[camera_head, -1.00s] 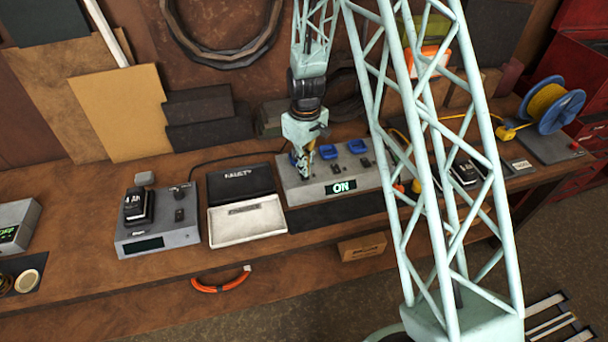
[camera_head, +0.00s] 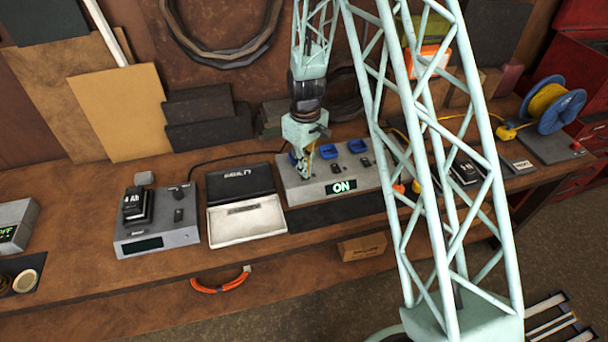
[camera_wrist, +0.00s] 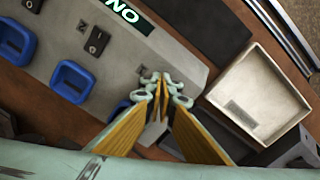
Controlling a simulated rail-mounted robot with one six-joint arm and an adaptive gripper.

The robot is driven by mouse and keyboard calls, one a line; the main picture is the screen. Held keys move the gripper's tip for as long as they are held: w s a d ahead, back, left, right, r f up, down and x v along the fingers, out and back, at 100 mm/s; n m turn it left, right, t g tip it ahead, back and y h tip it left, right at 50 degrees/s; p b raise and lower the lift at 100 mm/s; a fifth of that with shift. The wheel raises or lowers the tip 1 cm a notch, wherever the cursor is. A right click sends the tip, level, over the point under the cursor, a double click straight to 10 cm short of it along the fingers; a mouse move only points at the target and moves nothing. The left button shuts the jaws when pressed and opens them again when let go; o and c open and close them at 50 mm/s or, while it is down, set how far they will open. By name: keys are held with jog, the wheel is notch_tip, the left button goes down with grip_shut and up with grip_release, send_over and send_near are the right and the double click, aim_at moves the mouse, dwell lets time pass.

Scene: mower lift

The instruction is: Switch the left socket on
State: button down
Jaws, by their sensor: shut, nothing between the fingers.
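The grey socket box (camera_head: 300,194) stands on the bench with a green "ON" display (camera_head: 341,187) on its front; the display also shows in the wrist view (camera_wrist: 128,13). Its middle blue socket (camera_head: 327,152) and right blue socket (camera_head: 357,146) show clearly. The left blue socket (camera_head: 293,158) is mostly hidden behind my gripper (camera_head: 305,177); in the wrist view only a bit of its blue (camera_wrist: 118,108) shows. My gripper (camera_wrist: 163,84) is shut and empty, pointing down at the box's left part. The left switch is hidden by the fingers. Contact cannot be told.
An open case (camera_head: 246,220) with a dark lid stands left of the box, close to my gripper. Farther left is a grey charger unit (camera_head: 158,236) with a black battery (camera_head: 137,205). A yellow cable reel (camera_head: 552,105) is at the right. A dark mat (camera_head: 330,212) lies in front of the box.

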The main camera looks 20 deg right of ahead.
jog(key=shift+f+b, duration=0.5)
jog(key=shift+f, duration=0.15)
dwell(0.8)
jog(key=shift+r, duration=0.1)
jog(key=shift+r+p, duration=1.15)
jog(key=shift+r, duration=2.3)
